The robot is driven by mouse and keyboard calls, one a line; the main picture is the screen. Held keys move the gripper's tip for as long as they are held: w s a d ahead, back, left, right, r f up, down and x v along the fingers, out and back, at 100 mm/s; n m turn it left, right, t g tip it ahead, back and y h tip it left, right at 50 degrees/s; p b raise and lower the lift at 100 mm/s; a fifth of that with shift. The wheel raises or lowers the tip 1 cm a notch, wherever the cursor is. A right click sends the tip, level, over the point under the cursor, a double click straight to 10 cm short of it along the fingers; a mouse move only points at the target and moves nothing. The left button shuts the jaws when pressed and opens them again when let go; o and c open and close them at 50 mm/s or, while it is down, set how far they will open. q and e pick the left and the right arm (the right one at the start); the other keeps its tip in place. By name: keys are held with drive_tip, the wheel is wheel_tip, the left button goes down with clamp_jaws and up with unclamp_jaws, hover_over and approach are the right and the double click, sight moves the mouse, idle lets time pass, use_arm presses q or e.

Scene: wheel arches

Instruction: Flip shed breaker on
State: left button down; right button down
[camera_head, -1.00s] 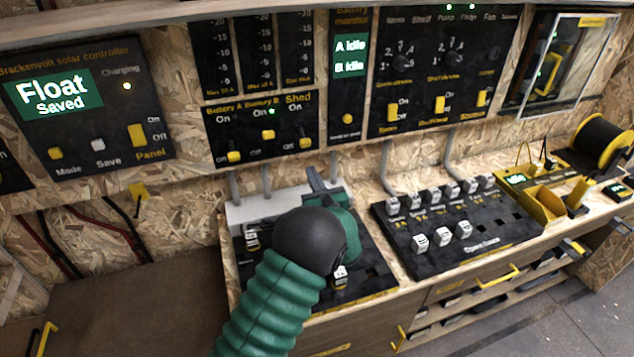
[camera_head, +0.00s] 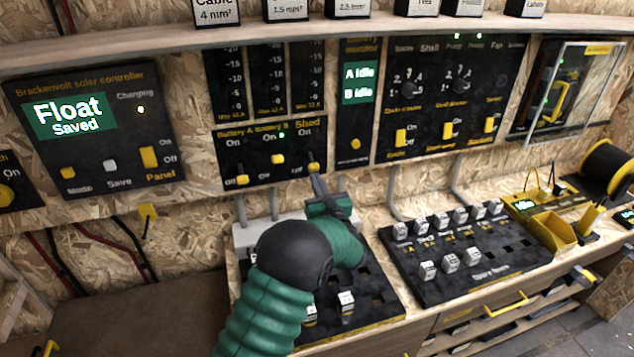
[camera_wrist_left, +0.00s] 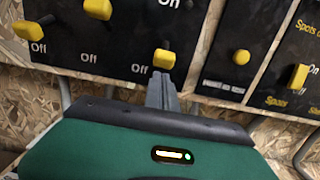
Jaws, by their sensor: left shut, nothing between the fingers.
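The Shed breaker (camera_head: 313,167) is a yellow switch at the right end of the black battery panel (camera_head: 228,150), under the "Shed" label. Its lever sits low, beside "Off"; it also shows in the left wrist view (camera_wrist_left: 164,58). My left gripper (camera_head: 316,182) is shut and empty, with its narrow fingertips pointing up just below the lever. In the left wrist view the fingertips (camera_wrist_left: 162,80) nearly meet the lever; I cannot tell whether they touch. The Battery A switch (camera_head: 242,179) is down and the Battery B switch (camera_head: 278,159) is higher. My right gripper is not in view.
The solar controller (camera_head: 85,125) is left and the battery monitor (camera_head: 356,95) right of the breakers. Below lie a fuse board (camera_head: 470,250) and grey conduits (camera_head: 393,190). A shelf (camera_head: 300,35) with labelled boxes runs above. A wire spool (camera_head: 608,165) stands far right.

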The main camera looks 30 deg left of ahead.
sight(315, 163)
use_arm(q)
drive_tip(key=r+g+h+p, duration=0.1)
drive_tip(key=r+p, duration=0.1)
drive_tip(key=p, duration=0.5)
drive_tip(key=d+r+g+h+p, duration=0.1)
drive_tip(key=r+g+h+p, duration=0.1)
drive_tip(key=p, duration=0.5)
drive_tip(key=s+r+g+h+p, duration=0.1)
drive_tip(key=r+h+p, duration=0.1)
drive_tip(key=p, duration=0.5)
drive_tip(key=shift+d+r+g, duration=0.2)
drive_tip(key=shift+r+g, duration=0.2)
drive_tip(key=shift+r, duration=0.3)
wheel_tip(315, 163, down, 2)
drive_tip(key=shift+s+f+b, duration=0.1)
drive_tip(key=shift+b, duration=1)
drive_tip(key=shift+r+p, duration=0.45)
drive_tip(key=shift+r, duration=0.5)
drive_tip(key=shift+f, duration=0.15)
